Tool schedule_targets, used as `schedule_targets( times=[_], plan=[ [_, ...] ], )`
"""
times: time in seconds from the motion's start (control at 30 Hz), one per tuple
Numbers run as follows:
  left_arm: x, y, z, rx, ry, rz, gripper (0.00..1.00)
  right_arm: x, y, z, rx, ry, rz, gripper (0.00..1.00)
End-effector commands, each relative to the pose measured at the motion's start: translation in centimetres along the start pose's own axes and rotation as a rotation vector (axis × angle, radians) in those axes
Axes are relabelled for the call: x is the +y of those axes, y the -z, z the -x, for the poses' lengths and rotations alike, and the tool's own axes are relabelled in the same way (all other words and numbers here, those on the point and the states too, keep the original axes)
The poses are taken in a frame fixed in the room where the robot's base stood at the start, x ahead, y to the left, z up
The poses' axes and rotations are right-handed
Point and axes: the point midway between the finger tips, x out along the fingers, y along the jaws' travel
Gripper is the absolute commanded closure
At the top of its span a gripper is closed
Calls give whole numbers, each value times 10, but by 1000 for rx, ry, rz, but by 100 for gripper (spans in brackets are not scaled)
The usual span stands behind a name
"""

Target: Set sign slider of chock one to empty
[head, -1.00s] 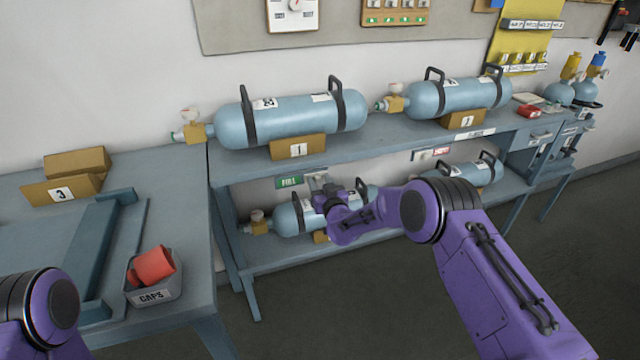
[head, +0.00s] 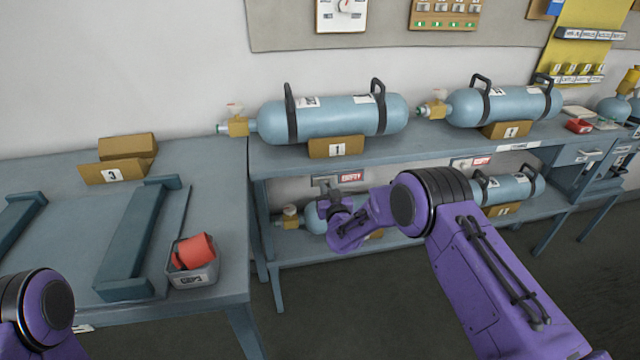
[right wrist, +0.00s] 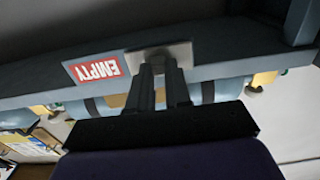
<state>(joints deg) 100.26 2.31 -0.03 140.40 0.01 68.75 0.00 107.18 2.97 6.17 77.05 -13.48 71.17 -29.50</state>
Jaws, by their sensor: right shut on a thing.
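Chock one (head: 337,147) is the tan block marked 1 at the front of the upper shelf, under a blue cylinder (head: 345,116). Below it, on the shelf edge, a sign shows a red EMPTY label (head: 350,177), with the grey slider plate (head: 325,181) to its left. No green FULL label shows there. In the right wrist view the EMPTY label (right wrist: 93,68) appears upside down beside the slider (right wrist: 165,56). My right gripper (head: 333,201) is shut on the slider; its fingers (right wrist: 163,75) reach the plate. My left gripper is out of view; only that arm shows.
A lower shelf with blue cylinders (head: 516,188) lies behind and below my right arm. A second sign (head: 480,162) on the right reads EMPTY. The left table holds a caps bin (head: 192,274), a cradle (head: 135,245) and chock three (head: 113,173).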

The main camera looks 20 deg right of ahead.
Motion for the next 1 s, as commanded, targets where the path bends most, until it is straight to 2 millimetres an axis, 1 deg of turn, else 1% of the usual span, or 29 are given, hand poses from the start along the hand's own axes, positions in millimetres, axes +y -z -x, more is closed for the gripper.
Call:
schedule_targets(
  times=[0.1,0.37,0.4,0.43,0.47,0.77,0.87,0.97,1.0],
  plan=[
    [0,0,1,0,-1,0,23,4,0,3,0,-13,2,100],
    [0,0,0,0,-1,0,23,2,0,3,-1,-11,1,100],
    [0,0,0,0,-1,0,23,2,0,3,-1,-11,1,72],
    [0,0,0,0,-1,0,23,2,-1,3,-1,-10,1,62],
    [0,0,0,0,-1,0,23,2,0,3,-1,-10,1,55],
    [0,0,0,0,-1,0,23,3,0,4,0,-13,1,55],
    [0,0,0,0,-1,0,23,2,0,14,-2,-11,1,55],
    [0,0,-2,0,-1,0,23,2,-1,35,-3,-11,3,55],
    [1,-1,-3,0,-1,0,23,1,-1,44,-2,-9,3,55]
  ],
)
